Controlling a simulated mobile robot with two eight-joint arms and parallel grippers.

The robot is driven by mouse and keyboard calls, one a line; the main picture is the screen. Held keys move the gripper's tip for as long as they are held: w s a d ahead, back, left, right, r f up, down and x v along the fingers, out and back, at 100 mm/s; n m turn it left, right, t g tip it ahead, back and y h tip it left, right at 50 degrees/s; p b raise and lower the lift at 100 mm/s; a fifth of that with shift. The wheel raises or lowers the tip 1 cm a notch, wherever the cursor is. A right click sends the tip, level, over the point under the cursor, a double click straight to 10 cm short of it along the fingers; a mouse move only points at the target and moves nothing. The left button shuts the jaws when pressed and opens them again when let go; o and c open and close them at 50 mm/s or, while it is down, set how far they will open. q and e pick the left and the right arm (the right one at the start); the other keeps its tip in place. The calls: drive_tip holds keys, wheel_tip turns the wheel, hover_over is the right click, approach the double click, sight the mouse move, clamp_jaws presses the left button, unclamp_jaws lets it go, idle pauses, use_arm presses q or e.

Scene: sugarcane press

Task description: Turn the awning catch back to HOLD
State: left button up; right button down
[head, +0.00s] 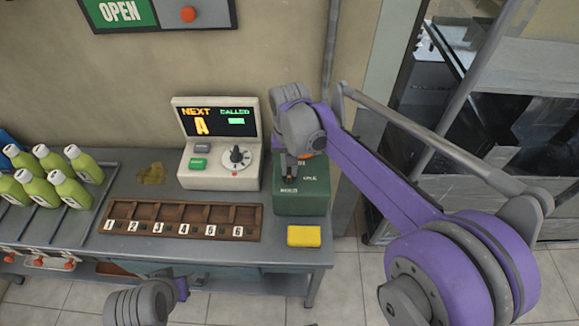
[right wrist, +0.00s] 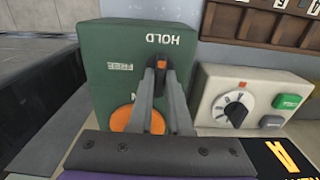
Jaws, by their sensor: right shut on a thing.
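The awning catch is a dark green box (head: 303,203) at the right end of the counter. In the right wrist view its green face (right wrist: 110,85) shows the word HOLD upside down near the top edge. A small lever with an orange tip (right wrist: 161,63) points toward HOLD, a little short of the word. My right gripper (right wrist: 161,75) is shut on the lever, one finger on each side; it also shows above the box in the head view (head: 290,172). An orange disc (right wrist: 146,119) and a second label are partly hidden behind the fingers. My left gripper's fingers do not show.
A queue console (head: 219,170) with a dial and screen stands left of the box. A numbered wooden tray (head: 180,220) and yellow sponge (head: 304,236) lie in front. Part of my left arm shows at the bottom.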

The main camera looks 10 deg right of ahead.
sight(290, 170)
drive_tip(key=c, duration=0.9)
unclamp_jaws()
drive_tip(key=shift+o, duration=0.2)
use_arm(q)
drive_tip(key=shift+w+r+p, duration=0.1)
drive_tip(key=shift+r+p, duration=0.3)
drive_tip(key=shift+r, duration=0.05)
use_arm(e)
wheel_tip(290, 170, up, 11)
drive_tip(key=shift+s+f, duration=0.1)
